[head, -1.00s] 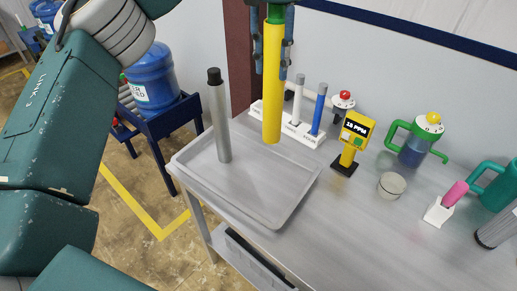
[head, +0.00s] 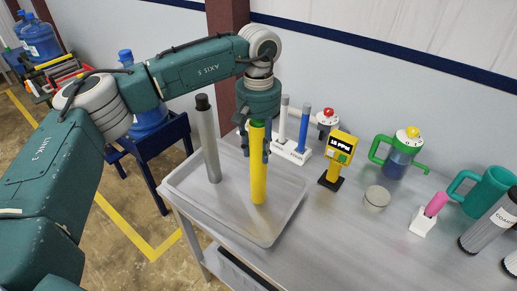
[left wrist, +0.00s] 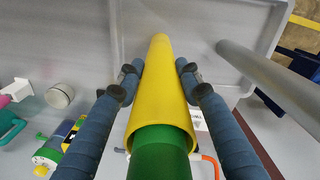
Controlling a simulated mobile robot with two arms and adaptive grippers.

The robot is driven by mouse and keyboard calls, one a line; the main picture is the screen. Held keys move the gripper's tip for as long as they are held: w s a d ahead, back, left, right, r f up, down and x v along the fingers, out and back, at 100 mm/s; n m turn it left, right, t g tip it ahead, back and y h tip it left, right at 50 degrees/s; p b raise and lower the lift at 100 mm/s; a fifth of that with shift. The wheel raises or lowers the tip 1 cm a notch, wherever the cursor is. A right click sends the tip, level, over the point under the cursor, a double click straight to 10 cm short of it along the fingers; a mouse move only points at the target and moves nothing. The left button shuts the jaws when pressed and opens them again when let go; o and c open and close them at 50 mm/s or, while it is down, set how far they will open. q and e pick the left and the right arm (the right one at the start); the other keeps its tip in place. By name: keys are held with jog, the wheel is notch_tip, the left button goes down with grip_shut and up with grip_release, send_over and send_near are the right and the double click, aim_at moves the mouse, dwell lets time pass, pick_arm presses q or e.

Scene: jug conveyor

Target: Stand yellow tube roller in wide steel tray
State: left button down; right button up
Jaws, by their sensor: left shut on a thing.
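The yellow tube roller (head: 258,180) is upright, its lower end over or on the floor of the wide steel tray (head: 286,222); I cannot tell whether it touches. In the left wrist view the yellow tube (left wrist: 160,85) runs away between the two blue fingers (left wrist: 158,78), with the green end nearest. The tray's grey floor also shows there (left wrist: 190,25). My right gripper is not in view.
A grey roller with a dark top (head: 208,140) stands upright in the tray, left of the yellow one. A white rack (head: 292,150) stands behind. A yellow meter (head: 340,150), a small cup (head: 376,198) and jugs (head: 490,190) are to the right.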

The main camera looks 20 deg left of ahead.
pick_arm(q)
jog(key=shift+w+f, duration=0.1)
jog(key=shift+f, duration=0.75)
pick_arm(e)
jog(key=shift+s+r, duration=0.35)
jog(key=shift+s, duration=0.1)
pick_arm(q)
jog(key=c, duration=1.6)
grip_release()
jog(key=shift+f, duration=0.2)
jog(key=o, duration=0.4)
jog(key=shift+o, duration=0.2)
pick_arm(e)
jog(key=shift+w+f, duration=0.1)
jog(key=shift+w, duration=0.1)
